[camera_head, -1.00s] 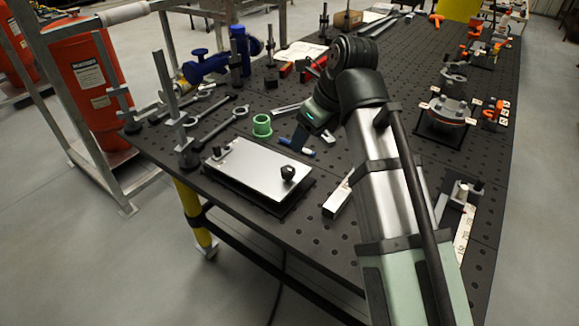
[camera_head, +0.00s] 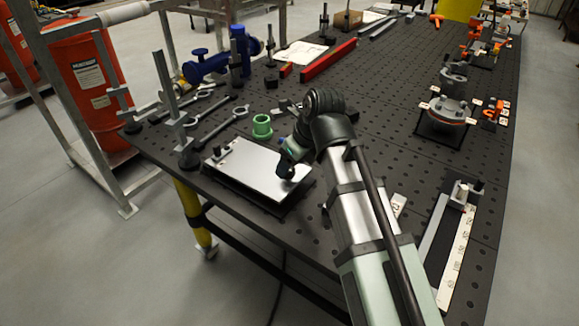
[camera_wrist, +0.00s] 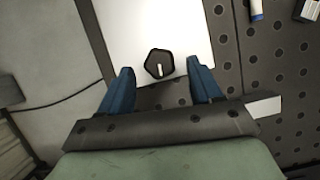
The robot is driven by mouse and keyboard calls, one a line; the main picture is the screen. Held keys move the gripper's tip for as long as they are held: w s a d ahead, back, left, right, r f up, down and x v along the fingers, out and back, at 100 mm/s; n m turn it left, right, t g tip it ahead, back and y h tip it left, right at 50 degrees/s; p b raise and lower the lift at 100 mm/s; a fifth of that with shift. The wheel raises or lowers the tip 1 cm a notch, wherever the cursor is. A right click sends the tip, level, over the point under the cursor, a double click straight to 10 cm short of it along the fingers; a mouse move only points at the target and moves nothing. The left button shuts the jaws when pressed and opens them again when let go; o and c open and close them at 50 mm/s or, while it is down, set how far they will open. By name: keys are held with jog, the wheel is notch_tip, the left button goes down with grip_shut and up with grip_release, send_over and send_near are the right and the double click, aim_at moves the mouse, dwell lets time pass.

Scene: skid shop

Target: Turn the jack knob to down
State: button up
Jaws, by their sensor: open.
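The jack knob (camera_wrist: 159,63) is a black, roughly five-sided knob with a white pointer line running down toward the lower edge in the wrist view. It sits near one edge of a pale metal plate (camera_wrist: 140,30), which also shows on the table in the head view (camera_head: 250,168). My gripper (camera_wrist: 159,70) is open, with a blue finger on each side of the knob. Whether the fingers are low enough to flank it or still above it, I cannot tell. In the head view my gripper (camera_head: 289,168) is over the plate's near right corner and hides the knob. No position labels are readable.
A green ring (camera_head: 262,126) stands just behind the plate. A ruler strip (camera_head: 457,255) lies at the right. The black perforated table (camera_head: 385,110) has free room toward the back middle.

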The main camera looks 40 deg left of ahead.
jog(key=shift+x, duration=1.25)
jog(key=c, duration=1)
jog(key=shift+c, duration=0.2)
